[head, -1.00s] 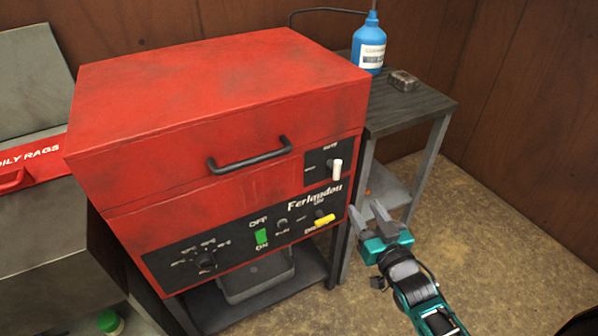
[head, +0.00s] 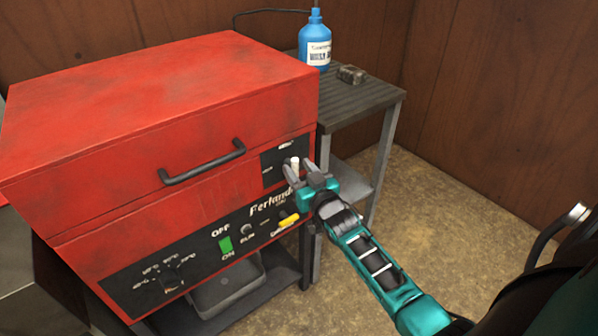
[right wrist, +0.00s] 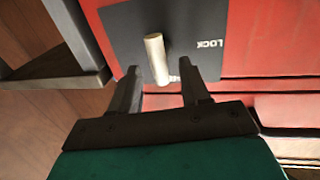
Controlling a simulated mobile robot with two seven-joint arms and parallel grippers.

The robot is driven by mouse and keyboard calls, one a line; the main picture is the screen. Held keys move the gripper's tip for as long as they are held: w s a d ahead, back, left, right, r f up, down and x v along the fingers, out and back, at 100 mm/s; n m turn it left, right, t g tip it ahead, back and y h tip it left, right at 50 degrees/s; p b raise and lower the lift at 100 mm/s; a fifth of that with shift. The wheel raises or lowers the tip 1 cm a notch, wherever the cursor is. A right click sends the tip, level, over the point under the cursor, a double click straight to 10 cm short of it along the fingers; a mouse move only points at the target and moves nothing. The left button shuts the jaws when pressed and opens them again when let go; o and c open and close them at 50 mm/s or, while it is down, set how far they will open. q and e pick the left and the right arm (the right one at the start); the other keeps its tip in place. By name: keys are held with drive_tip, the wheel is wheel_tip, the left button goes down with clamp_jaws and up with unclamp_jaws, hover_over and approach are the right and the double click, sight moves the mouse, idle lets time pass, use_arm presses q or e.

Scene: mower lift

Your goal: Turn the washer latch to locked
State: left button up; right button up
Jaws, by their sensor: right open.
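The red washer (head: 150,110) stands at the left with its lid down. Its white latch handle (head: 295,164) sits on a black plate (head: 271,168) at the front right, below the lid edge. In the right wrist view the latch (right wrist: 156,58) is a pale bar on the black plate (right wrist: 190,25), beside the word LOCK. My right gripper (head: 299,172) is open at the latch. In the right wrist view its fingers (right wrist: 160,88) lie on both sides of the latch's near end; I cannot tell whether they touch it. My left gripper is not in view.
A yellow knob (head: 289,220), a green switch (head: 225,244) and a dark dial (head: 171,281) sit on the lower panel. A dark side table (head: 365,95) holds a blue bottle (head: 315,45) and a small metal block (head: 351,74). The floor at right is clear.

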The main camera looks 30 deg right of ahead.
drive_tip(key=shift+w, duration=0.2)
clamp_jaws()
idle(0.4)
